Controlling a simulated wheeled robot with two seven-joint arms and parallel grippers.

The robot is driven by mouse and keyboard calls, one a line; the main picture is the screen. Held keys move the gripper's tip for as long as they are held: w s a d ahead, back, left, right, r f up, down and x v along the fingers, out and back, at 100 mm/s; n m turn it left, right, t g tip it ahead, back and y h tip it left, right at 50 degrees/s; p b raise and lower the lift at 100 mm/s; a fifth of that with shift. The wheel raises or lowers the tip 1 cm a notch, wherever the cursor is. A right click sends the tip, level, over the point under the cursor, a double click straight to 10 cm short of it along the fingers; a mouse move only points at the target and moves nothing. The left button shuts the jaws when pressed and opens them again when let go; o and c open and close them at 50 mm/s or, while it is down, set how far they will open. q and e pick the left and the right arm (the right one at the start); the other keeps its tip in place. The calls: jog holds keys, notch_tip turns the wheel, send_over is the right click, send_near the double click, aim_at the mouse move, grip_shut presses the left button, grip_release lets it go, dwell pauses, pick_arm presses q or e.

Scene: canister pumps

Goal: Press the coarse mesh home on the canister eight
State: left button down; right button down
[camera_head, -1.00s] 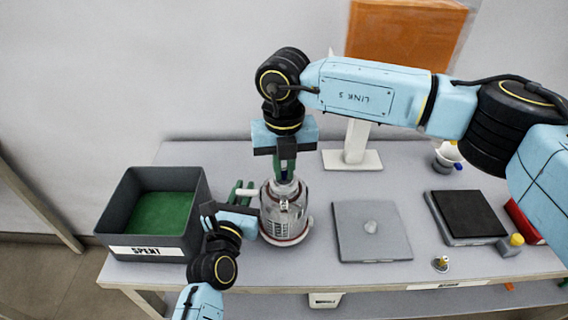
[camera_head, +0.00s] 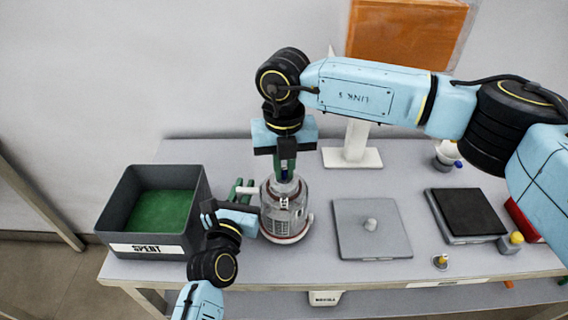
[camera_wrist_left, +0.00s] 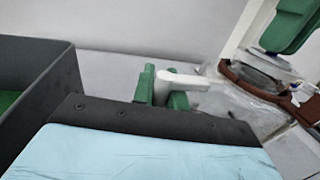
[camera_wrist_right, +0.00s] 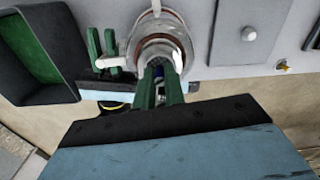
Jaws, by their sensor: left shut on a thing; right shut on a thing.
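A clear canister (camera_head: 285,213) with a reddish base ring stands upright near the table's front edge, left of centre. No number is readable on it. My right gripper (camera_head: 284,176) points straight down at its top, shut on a small part with dark blue on it, which also shows in the right wrist view (camera_wrist_right: 158,73). The fingers hide most of this part, so I cannot tell how deep the mesh sits. My left gripper (camera_head: 240,191) is shut on the canister's white side handle (camera_wrist_left: 184,81), its green fingers on either side of it.
A dark bin (camera_head: 195,225) marked SPENT, green inside, stands left of the canister. Right of it lie a grey plate with a knob (camera_head: 350,244), a small brass fitting (camera_head: 440,261) and a black-topped block (camera_head: 468,214). A white stand (camera_head: 352,158) is behind.

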jog(key=shift+f, duration=1.15)
dwell(0.6)
jog(key=c, duration=1.4)
grip_release()
jog(key=shift+c, duration=1.1)
pick_arm(q)
jog(key=shift+f, duration=0.1)
pick_arm(e)
jog(key=shift+r, duration=1.05)
pick_arm(q)
jog(key=shift+s+a+f, duration=0.1)
jog(key=shift+a+f, duration=0.1)
jog(key=shift+f, duration=0.1)
pick_arm(e)
jog(key=shift+w+d+r, duration=0.1)
jog(key=shift+r, duration=0.6)
jog(key=shift+w+d+r, duration=0.1)
jog(key=shift+r, duration=0.55)
jog(key=o, duration=0.4)
jog(key=shift+r, duration=0.2)
pick_arm(q)
jog(key=shift+d+r, duration=0.15)
jog(key=shift+r, duration=0.2)
pick_arm(e)
jog(key=shift+s+a+r, duration=0.1)
jog(key=shift+r, duration=0.55)
jog(key=shift+s+a+r, duration=0.1)
jog(key=shift+r, duration=0.5)
